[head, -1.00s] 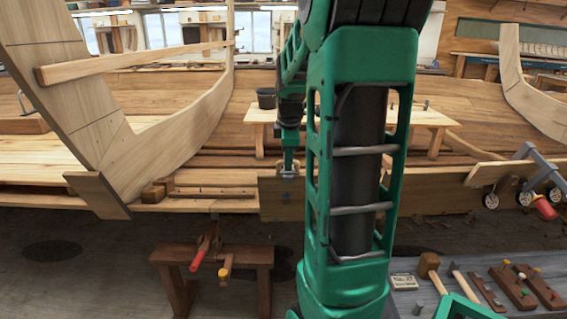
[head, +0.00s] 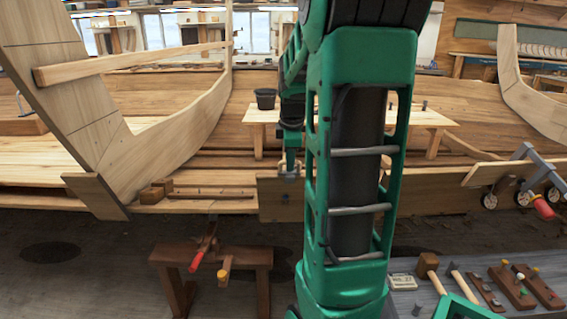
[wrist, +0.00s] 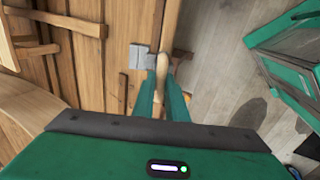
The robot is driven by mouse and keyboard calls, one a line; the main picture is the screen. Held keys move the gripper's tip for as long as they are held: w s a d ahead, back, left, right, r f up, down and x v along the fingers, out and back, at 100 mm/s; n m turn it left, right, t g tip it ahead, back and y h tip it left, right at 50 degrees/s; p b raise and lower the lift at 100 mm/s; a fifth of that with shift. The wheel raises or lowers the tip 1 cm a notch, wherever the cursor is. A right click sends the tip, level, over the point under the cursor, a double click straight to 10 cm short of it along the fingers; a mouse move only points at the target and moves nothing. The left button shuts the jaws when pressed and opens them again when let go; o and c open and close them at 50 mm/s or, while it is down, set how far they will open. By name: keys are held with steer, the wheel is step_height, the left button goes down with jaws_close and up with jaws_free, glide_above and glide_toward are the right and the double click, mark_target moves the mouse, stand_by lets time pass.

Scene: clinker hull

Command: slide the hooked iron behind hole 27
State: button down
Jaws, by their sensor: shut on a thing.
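My gripper (wrist: 163,72) is shut on a pale wooden handle (wrist: 160,75), which shows between its green fingers in the wrist view. A grey metal piece (wrist: 140,57) sits just left of the fingertips, beside the hull planking (wrist: 88,60); it looks like the head of the hooked iron, partly hidden by a finger. In the head view my gripper (head: 289,165) is small, in front of the lower planks (head: 275,195). Whether the metal touches the wood cannot be told. Hole 27 cannot be made out.
A brown sawhorse (head: 210,257) with red-handled clamp stands below the hull. A grey bench (head: 460,290) at lower right holds a mallet (head: 428,266), wooden blocks and a small card (head: 402,281). A clamp (head: 535,170) sits on the plank at right. A black bucket (head: 265,98) stands on a table.

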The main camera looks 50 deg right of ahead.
steer(key=shift+s+d, duration=1.55)
steer(key=shift+s, duration=0.1)
steer(key=shift+s, duration=0.1)
steer(key=shift+s+d, duration=1.85)
steer(key=shift+s, duration=0.1)
steer(key=shift+s+d, duration=1.9)
steer(key=shift+s, duration=0.1)
steer(key=shift+s+d, duration=1.85)
steer(key=shift+s, duration=0.15)
steer(key=shift+r, duration=0.2)
